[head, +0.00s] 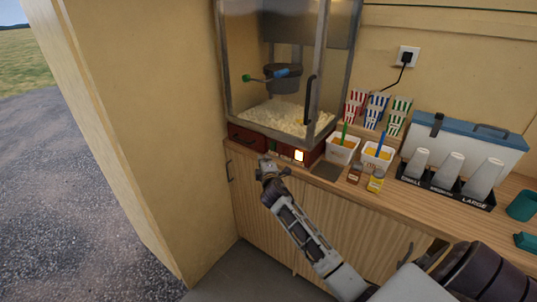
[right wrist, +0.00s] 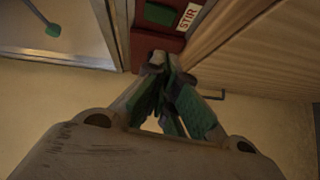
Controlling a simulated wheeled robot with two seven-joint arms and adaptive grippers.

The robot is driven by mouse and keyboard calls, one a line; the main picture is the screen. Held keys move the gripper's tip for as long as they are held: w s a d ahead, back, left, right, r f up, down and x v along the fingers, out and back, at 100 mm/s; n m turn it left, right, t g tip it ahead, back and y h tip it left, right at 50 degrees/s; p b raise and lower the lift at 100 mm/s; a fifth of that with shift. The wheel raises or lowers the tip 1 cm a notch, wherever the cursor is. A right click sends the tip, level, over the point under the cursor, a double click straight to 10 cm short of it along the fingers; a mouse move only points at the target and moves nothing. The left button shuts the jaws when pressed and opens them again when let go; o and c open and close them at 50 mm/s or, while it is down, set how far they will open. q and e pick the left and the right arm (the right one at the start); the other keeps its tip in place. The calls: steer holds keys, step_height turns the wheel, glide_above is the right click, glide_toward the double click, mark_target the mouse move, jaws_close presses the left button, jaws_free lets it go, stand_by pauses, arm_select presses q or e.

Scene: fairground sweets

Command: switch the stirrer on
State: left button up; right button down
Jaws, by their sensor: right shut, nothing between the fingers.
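The popcorn machine (head: 292,119) is a glass-walled cabinet with a metal frame, a red base and a hanging kettle (head: 283,78). Popcorn lies on its floor. In the right wrist view, a green switch (right wrist: 160,14) sits on the red panel beside a white label (right wrist: 188,17) reading STIR. My right gripper (head: 266,163) is in front of the red base in the head view. Its fingertips (right wrist: 164,62) are shut, empty, close to the panel just below the switch in the wrist view; I cannot tell whether they touch it. My left gripper is not in view.
A lit square (head: 299,155) glows on the red base. White tubs (head: 341,151), small bottles (head: 375,181) and a cup rack (head: 445,186) stand along the wooden counter to the right. A tan wall (head: 140,120) stands to the left.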

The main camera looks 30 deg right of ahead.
mark_target(273, 146)
steer(key=w+d, duration=0.4)
steer(key=d, duration=0.1)
steer(key=shift+w+f+p, duration=0.2)
steer(key=shift+f+p, duration=0.1)
steer(key=shift+f, duration=0.05)
stand_by(0.4)
steer(key=shift+w+d+f, duration=0.1)
steer(key=shift+d+f, duration=0.05)
steer(key=shift+d, duration=0.05)
steer(key=shift+a+f, duration=0.1)
